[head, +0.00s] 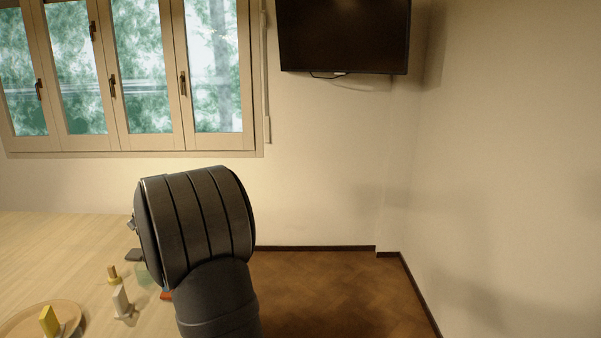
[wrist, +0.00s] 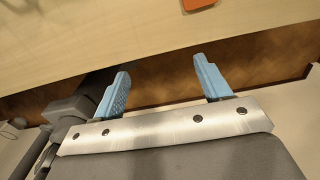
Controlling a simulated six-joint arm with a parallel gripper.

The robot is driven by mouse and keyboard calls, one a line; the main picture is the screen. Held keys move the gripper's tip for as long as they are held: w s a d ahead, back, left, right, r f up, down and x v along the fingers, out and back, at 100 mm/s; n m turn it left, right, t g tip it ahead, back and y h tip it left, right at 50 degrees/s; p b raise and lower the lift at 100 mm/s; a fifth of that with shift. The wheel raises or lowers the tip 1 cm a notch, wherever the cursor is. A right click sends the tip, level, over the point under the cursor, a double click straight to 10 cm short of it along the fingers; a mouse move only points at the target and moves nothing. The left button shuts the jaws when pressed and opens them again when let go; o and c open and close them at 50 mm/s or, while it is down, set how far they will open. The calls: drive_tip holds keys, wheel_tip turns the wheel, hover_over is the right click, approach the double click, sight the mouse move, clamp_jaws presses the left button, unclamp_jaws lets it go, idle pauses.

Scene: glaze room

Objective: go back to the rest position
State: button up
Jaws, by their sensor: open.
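My gripper (wrist: 161,66) shows in the wrist view with its two blue fingers wide apart. Nothing is between them. The fingers point toward the table's edge, with the brown floor showing behind them. In the head view, a dark link of my arm stands in front of the table's right edge and my gripper's fingers are not visible there.
The pale wooden table (head: 40,245) bears a round wooden board (head: 18,326) with a yellow block (head: 48,320), a whitish block (head: 121,301) and a small yellow-based piece (head: 113,275). An orange-red piece (wrist: 199,4) lies near the table's edge. Floor (head: 330,295) at right is clear.

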drive_tip(key=d+m, duration=0.2)
drive_tip(key=d, duration=0.7)
drive_tip(key=a+f, duration=0.2)
drive_tip(key=a, duration=0.1)
drive_tip(key=s+a+f, duration=0.1)
drive_tip(key=a+f, duration=0.2)
drive_tip(key=a, duration=0.1)
drive_tip(key=a+f, duration=0.2)
drive_tip(key=a, duration=0.2)
drive_tip(key=shift+s+f, duration=0.2)
drive_tip(key=shift+s, duration=0.1)
